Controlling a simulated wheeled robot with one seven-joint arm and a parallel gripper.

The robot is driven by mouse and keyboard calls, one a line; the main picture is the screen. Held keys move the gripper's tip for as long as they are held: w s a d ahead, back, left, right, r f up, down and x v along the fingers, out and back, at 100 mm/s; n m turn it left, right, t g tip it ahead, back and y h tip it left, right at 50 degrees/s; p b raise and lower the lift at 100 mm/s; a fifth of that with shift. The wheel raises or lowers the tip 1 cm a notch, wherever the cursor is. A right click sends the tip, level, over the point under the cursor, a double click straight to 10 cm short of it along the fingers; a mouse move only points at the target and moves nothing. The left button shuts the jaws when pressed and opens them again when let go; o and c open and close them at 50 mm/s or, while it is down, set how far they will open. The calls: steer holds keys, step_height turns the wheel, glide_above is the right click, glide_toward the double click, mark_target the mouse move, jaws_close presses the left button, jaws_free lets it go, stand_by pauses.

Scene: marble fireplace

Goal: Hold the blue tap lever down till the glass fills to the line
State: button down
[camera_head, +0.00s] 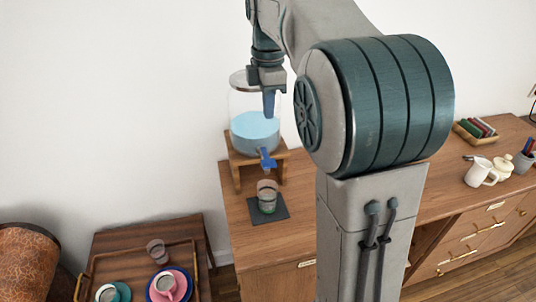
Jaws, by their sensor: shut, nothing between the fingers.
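A clear glass dispenser (246,106) with pale blue liquid stands on a wooden stand (236,176) on the cabinet. Its blue tap lever (267,163) is at the lower front. A glass (267,190) stands upright on a dark square mat (283,211) below the tap. Some greenish liquid seems to show in its lower part; the fill line cannot be made out. My gripper (269,113) is shut and empty, pointing down. In the picture it overlaps the dispenser, above the lever and apart from it.
A wooden tray (127,269) at lower left holds cups, plates and a glass. A white pitcher (480,172), a lidded pot (502,168), a pen cup (523,162) and a box of coloured items (475,130) are at the right. My arm hides the cabinet's middle.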

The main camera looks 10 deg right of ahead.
mark_target(268, 162)
step_height(268, 162, down, 14)
steer(key=shift+f+p, duration=0.1)
steer(key=shift+p, duration=0.4)
stand_by(0.3)
